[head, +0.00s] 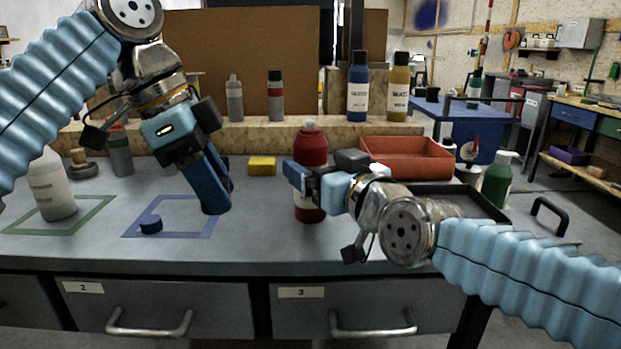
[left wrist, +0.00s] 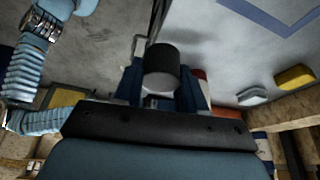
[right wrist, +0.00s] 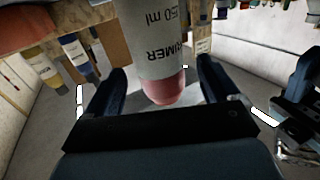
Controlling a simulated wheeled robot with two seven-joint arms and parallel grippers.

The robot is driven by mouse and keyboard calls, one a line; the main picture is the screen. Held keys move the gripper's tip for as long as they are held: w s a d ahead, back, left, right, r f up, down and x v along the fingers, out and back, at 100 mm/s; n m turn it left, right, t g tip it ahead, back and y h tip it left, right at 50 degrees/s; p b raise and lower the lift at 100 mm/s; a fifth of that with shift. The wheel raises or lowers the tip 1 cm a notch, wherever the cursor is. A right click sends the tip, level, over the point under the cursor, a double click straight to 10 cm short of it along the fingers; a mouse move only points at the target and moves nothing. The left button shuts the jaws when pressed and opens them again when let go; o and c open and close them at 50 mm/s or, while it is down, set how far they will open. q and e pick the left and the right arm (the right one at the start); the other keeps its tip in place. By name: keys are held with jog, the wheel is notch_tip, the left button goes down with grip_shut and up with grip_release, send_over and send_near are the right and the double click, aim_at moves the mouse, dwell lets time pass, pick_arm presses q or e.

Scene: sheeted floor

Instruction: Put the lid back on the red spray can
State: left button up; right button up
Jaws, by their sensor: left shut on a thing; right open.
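The red spray can (head: 311,148) stands upright on the grey bench in the head view, its pinkish nozzle top bare. My right gripper (head: 303,180) is at its lower half, hiding part of it. In the right wrist view the can's white label and pink end (right wrist: 165,88) show between the open fingers; I cannot tell whether they touch it. My left gripper (head: 216,203) points down over the bench, left of the can. In the left wrist view it is shut on a dark grey cylindrical lid (left wrist: 162,68). The lid is hidden in the head view.
A blue cap (head: 151,224) lies in a blue outlined square. A white bottle (head: 52,187) stands in a green square. A yellow block (head: 262,166), a red tray (head: 407,158) and a green pump bottle (head: 497,180) are on the bench. Several bottles stand on the wooden ledge behind.

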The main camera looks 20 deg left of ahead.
jog(key=shift+w+a, duration=0.1)
pick_arm(q)
jog(key=shift+r, duration=0.1)
pick_arm(e)
jog(key=x, duration=0.5)
